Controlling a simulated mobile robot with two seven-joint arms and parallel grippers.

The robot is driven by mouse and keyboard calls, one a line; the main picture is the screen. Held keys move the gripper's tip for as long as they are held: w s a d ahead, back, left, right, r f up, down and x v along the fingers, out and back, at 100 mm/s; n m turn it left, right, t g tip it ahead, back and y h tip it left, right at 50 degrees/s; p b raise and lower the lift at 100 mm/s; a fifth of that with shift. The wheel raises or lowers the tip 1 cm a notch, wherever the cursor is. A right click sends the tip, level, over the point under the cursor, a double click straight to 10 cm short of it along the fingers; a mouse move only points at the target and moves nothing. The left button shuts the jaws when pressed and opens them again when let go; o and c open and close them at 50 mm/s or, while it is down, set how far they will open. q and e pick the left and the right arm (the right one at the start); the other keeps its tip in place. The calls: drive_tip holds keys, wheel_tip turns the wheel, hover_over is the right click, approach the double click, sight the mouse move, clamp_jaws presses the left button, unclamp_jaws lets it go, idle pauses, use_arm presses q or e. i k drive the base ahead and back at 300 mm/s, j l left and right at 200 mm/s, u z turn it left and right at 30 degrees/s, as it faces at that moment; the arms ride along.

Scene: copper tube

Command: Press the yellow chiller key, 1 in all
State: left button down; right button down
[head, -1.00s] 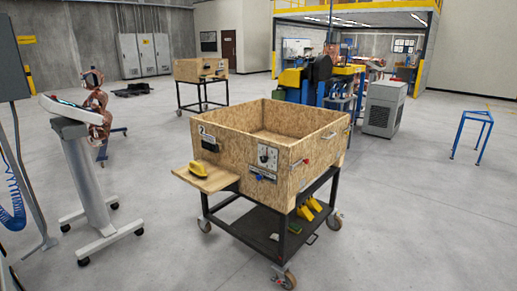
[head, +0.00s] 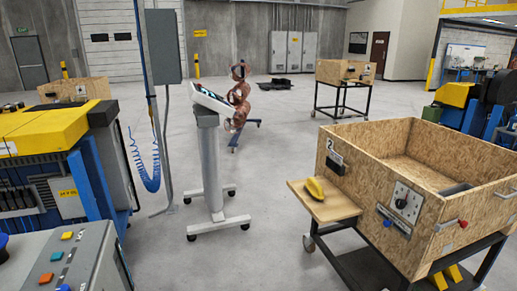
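A yellow key (head: 67,235) sits on the sloped top of a grey console (head: 100,262) at the lower left of the head view. A teal key (head: 57,256) and an orange key (head: 45,279) lie in a row below it, and a blue key shows partly at the bottom edge. I cannot read any label that ties the yellow key to a chiller. Neither of my grippers is in view.
A blue and yellow machine (head: 50,140) stands behind the console. A white stand with a screen (head: 212,160) is at centre-left, with a copper coil (head: 240,97) behind it. A wooden crate (head: 400,190) on a wheeled cart is at right. Floor between stand and cart is clear.

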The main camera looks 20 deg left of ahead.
sight(67, 235)
drive_tip(key=i+u, duration=0.3)
drive_tip(key=u, duration=0.15)
drive_tip(key=i+l+u, duration=0.15)
drive_tip(key=i+u, duration=0.15)
drive_tip(key=u, duration=0.15)
drive_tip(key=i+l+u, duration=0.25)
drive_tip(key=u, duration=0.2)
